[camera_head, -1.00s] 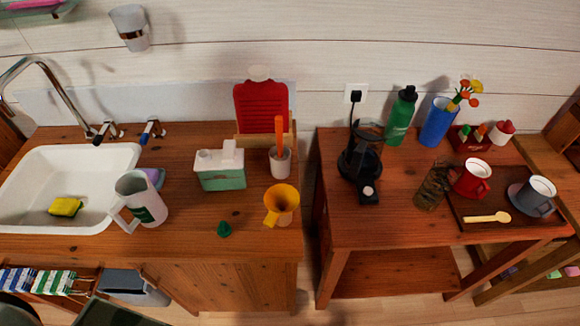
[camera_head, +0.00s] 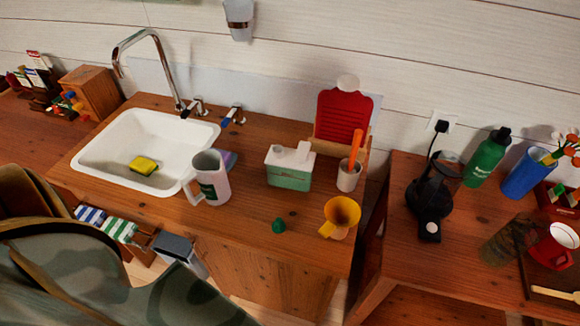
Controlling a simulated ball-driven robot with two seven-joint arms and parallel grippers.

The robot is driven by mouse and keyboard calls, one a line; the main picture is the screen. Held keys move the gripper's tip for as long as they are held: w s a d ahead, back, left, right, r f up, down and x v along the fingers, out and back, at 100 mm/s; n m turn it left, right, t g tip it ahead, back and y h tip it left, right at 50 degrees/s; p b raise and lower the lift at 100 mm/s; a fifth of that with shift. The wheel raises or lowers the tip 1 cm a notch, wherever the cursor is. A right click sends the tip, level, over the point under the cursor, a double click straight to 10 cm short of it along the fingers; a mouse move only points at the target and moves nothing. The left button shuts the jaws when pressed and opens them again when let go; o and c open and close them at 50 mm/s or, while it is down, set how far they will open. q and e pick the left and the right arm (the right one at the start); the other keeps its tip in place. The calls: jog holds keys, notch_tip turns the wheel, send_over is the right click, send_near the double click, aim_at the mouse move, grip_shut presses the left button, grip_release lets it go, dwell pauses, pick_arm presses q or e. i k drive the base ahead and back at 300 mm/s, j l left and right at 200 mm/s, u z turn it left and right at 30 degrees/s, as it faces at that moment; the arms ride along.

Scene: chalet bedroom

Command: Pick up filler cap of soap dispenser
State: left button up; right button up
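The soap dispenser (camera_head: 289,179) looks like a green and white box with a raised white part on top. It stands on the wooden counter to the right of the sink. A small dark green piece (camera_head: 278,226), which looks like the filler cap, lies on the counter in front of it, near the front edge. It is apart from the dispenser and nothing covers it. A yellow funnel (camera_head: 342,212) stands to the right of the cap. Neither of my grippers shows in the head view.
A white jug (camera_head: 211,180) stands left of the dispenser, beside the sink (camera_head: 105,180) with a yellow sponge (camera_head: 143,165). A cup with an orange-handled tool (camera_head: 349,177) stands behind the funnel. A camouflage-patterned object (camera_head: 100,280) fills the lower left. A gap separates the counter from the right table.

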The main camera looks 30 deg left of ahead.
aim_at(278, 227)
jog(key=j+u, duration=0.1)
jog(key=u, duration=0.25)
jog(key=i+u, duration=0.1)
jog(key=u, duration=0.25)
jog(key=i+j+u, duration=0.1)
jog(key=u, duration=0.25)
